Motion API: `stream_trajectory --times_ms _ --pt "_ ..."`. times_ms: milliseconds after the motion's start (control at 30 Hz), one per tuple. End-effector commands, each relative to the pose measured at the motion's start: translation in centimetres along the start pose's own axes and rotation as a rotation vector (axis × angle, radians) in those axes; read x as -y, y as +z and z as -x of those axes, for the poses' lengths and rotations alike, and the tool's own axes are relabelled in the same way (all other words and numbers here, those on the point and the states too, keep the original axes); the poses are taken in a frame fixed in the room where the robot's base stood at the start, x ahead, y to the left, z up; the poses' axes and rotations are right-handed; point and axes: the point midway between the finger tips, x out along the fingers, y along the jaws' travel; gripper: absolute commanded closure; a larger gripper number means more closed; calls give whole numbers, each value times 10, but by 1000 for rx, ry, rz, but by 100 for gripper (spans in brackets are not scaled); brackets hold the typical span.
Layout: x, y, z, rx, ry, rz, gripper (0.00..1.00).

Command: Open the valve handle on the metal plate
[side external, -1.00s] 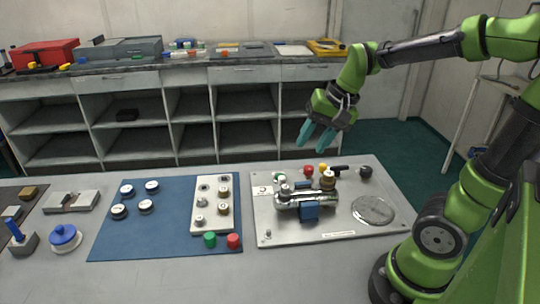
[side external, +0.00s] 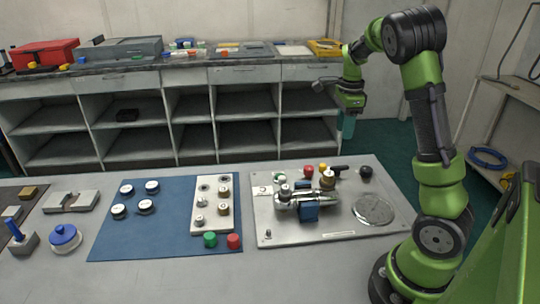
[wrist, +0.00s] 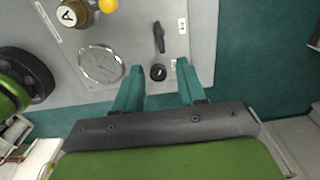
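The metal plate (side external: 335,228) lies flat on the table. Near its back right edge is a black lever-like handle (side external: 340,168) with a round black knob (side external: 366,172) beside it. In the wrist view the handle (wrist: 158,37) is slim and stands apart from the round knob (wrist: 158,72). My gripper (side external: 348,134) points down, above and behind the plate's back edge. In the wrist view my gripper (wrist: 160,67) is open and empty. Its teal fingers appear on either side of the round knob, and the handle lies farther ahead. Their height above the plate is hard to tell.
A blue mat (side external: 165,235) with several parts lies left. Space above the plate is clear.

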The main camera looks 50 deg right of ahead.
Motion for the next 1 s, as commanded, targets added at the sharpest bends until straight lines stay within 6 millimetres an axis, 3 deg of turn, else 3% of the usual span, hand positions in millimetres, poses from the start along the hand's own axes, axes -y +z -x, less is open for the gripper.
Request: stream_trajectory --times_ms 300,500,700,1000 --pt "-1 -1 -72 -2 5 -2 60" --pt "-1 -1 -106 -2 2 0 60" --pt "0 0 -121 0 0 0 60" --pt "0 0 -123 0 -1 1 60"
